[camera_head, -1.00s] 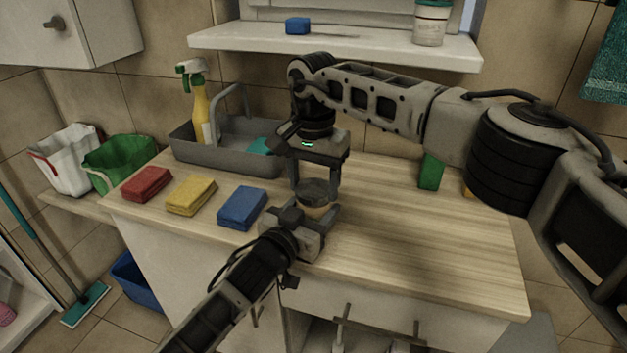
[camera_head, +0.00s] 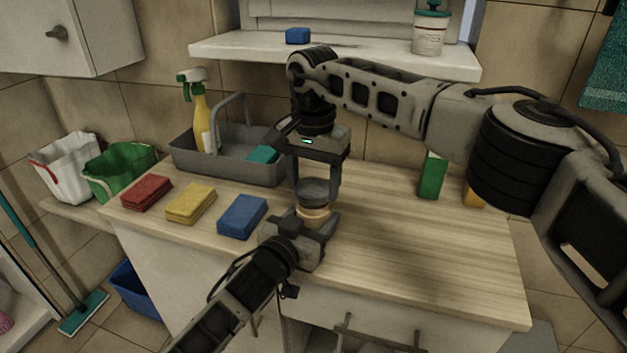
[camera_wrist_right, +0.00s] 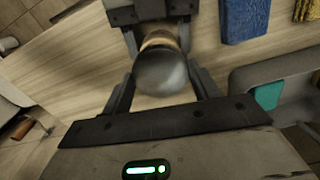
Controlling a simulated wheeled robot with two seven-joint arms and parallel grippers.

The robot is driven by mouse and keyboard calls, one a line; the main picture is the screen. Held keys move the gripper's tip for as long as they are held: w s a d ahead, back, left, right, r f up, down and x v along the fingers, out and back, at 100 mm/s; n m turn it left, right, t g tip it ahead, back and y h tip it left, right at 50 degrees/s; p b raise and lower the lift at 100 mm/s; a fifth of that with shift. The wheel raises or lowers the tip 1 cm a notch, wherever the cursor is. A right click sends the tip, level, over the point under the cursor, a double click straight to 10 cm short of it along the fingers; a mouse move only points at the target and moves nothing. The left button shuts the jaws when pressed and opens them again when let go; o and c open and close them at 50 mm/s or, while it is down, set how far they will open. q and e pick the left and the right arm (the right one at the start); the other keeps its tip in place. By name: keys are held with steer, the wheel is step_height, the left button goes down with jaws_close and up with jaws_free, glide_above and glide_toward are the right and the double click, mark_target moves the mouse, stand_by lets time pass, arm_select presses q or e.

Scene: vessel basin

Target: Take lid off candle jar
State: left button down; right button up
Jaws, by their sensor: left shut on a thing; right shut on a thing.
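The candle jar (camera_head: 312,214) is a small pale tan jar standing on the wooden counter near its front edge. Its dark grey lid (camera_head: 313,191) is on top; in the right wrist view the round lid (camera_wrist_right: 162,72) covers most of the jar. My left gripper (camera_head: 310,226) comes from the front, low, and is shut on the jar. My right gripper (camera_head: 314,190) points down from above and is shut on the lid, a finger at each side. Whether there is a gap between lid and jar I cannot tell.
A grey caddy (camera_head: 226,160) with a spray bottle (camera_head: 201,118) stands behind. The counter's right side (camera_head: 430,250) is mostly clear.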

mark_target(313, 187)
steer(key=shift+r, duration=0.1)
steer(key=shift+r, duration=1.9)
arm_select(q)
steer(key=shift+c, duration=1.8)
jaws_free()
